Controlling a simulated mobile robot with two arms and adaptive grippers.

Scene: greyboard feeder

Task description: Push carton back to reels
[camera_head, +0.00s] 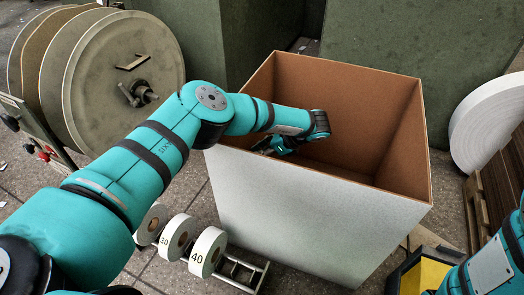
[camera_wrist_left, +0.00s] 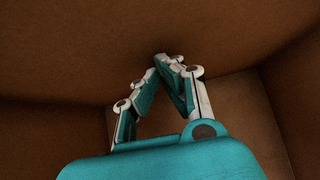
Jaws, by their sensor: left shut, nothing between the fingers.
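The carton (camera_head: 300,215) is a large open-topped box, white outside and brown inside, standing on the paved floor. My left arm reaches over its left rim, and my left gripper (camera_head: 278,147) is inside the opening near the left part. In the left wrist view my left gripper (camera_wrist_left: 165,62) is shut and empty, with brown carton walls (camera_wrist_left: 60,60) around it. I cannot tell whether the fingertips touch a wall. Small white reels marked 30 and 40 (camera_head: 207,252) sit on a low rack by the carton's left side. My right gripper is not in view.
Large grey-green discs (camera_head: 125,80) stand on a machine at the left. Green panels (camera_head: 420,50) are behind the carton. A big white roll (camera_head: 488,122) is at the right by a wooden pallet (camera_head: 476,215). A black and yellow box (camera_head: 425,272) is close at the carton's front right.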

